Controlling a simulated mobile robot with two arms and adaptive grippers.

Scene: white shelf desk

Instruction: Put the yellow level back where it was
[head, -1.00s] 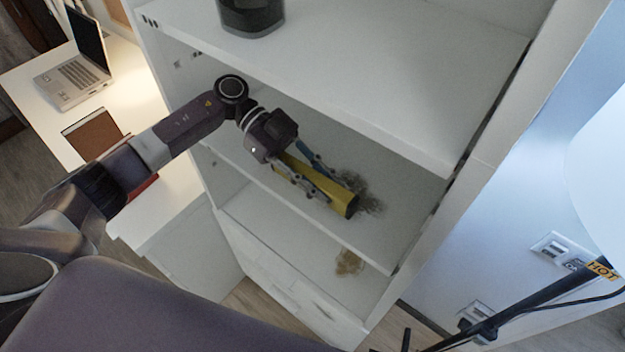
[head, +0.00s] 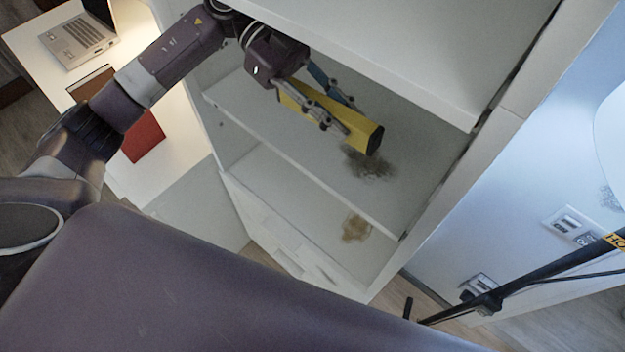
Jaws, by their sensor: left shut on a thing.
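The yellow level (head: 363,133) is a long yellow bar with a dark end face. My left gripper (head: 342,115) is shut on it, with one finger along each long side. The level points toward the lower right and appears held above a middle board (head: 290,145) of the white shelf, under the board above. Whether it touches the middle board is hard to tell. My right gripper does not show.
A dark stain (head: 368,163) marks the middle board, and a brown stain (head: 355,228) marks the board below. The upper board (head: 420,40) is close above my left gripper. A desk with a laptop (head: 75,40) and a red book (head: 142,136) stands at left.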

